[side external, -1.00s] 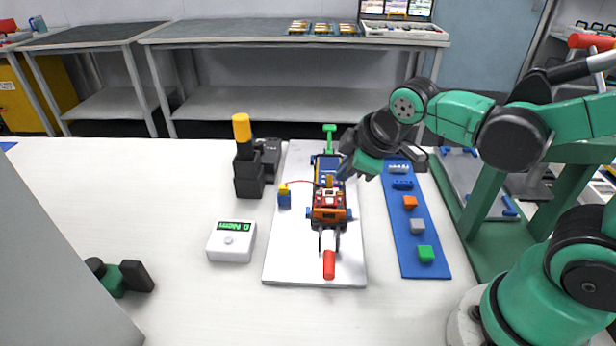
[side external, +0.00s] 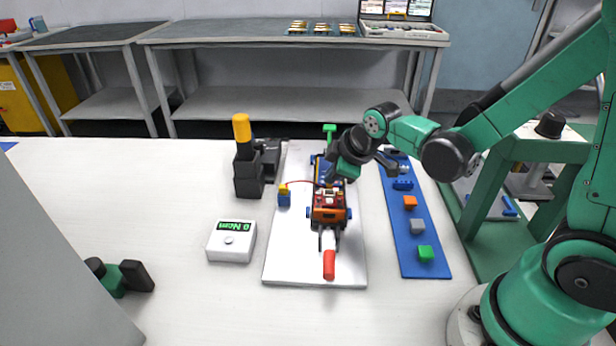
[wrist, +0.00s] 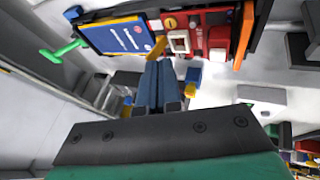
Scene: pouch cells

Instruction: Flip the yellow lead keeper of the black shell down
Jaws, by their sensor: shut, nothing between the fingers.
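The black shell (side external: 329,215) with orange parts sits on the white board, and a red board lies inside it. In the wrist view the shell (wrist: 243,35) runs along the top, with the blue pouch cell (wrist: 118,36) at its left. A small yellow piece, which looks like the lead keeper (wrist: 158,47), shows just beyond my fingertips; I cannot tell whether they touch or its exact angle. My gripper (wrist: 159,66) is shut and empty at the shell's cell end. In the side view my gripper (side external: 333,177) hides most of that end.
A blue strip (side external: 419,262) with small coloured blocks lies right of the white board (side external: 285,255). A blue block with a yellow top (side external: 284,196) stands left of the shell. A black tool with a yellow cap (side external: 243,150) and a white meter (side external: 231,241) stand further left.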

